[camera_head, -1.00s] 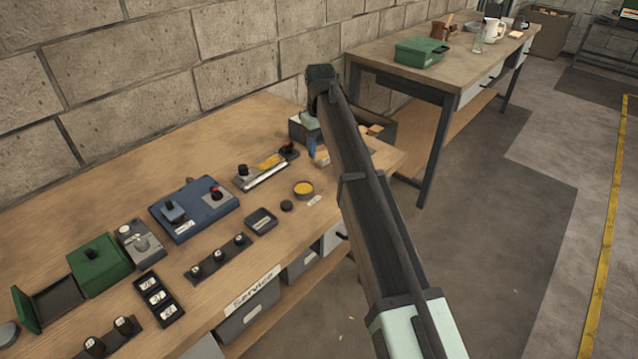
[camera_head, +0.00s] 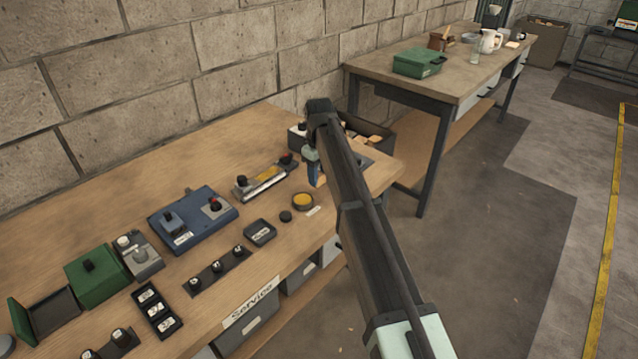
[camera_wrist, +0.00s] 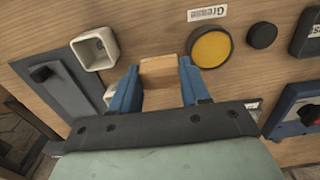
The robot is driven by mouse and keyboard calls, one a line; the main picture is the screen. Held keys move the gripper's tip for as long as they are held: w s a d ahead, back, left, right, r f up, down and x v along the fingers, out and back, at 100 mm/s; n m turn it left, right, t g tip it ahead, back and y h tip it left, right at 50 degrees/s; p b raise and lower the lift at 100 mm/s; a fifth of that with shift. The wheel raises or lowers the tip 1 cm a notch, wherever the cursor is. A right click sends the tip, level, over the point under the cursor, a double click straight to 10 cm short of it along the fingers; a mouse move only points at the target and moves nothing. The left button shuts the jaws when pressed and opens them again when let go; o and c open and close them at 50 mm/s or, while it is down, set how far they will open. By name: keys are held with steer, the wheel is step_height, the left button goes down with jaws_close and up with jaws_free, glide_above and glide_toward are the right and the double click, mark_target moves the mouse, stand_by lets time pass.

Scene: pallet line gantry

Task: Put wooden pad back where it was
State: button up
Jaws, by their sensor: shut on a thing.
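The wooden pad (camera_wrist: 160,73) is a small pale block between the two blue fingers of my gripper (camera_wrist: 160,67) in the wrist view. My gripper is shut on it. In the head view my gripper (camera_head: 314,172) is low over the right end of the near workbench (camera_head: 110,190), beyond the yellow-filled round tin (camera_head: 303,201). My arm hides much of that area. The wrist view shows the tin (camera_wrist: 212,46) to the right of the pad and a white square cup (camera_wrist: 95,49) to its left. I cannot tell whether the pad touches the bench.
A "Grease" label (camera_wrist: 207,14) and a black round puck (camera_wrist: 262,35) lie near the tin. A grey plate with a black knob (camera_wrist: 60,85) lies at the left. An open dark bin (camera_head: 372,134) stands behind my arm. Bare wood surrounds the pad.

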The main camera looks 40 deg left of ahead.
mark_target(319, 176)
steer(key=shift+f, duration=1.75)
steer(key=shift+f, duration=0.2)
steer(key=o, duration=0.7)
steer(key=shift+o, duration=0.2)
steer(key=shift+r, duration=0.15)
step_height(319, 176, up, 12)
steer(key=shift+r, duration=0.1)
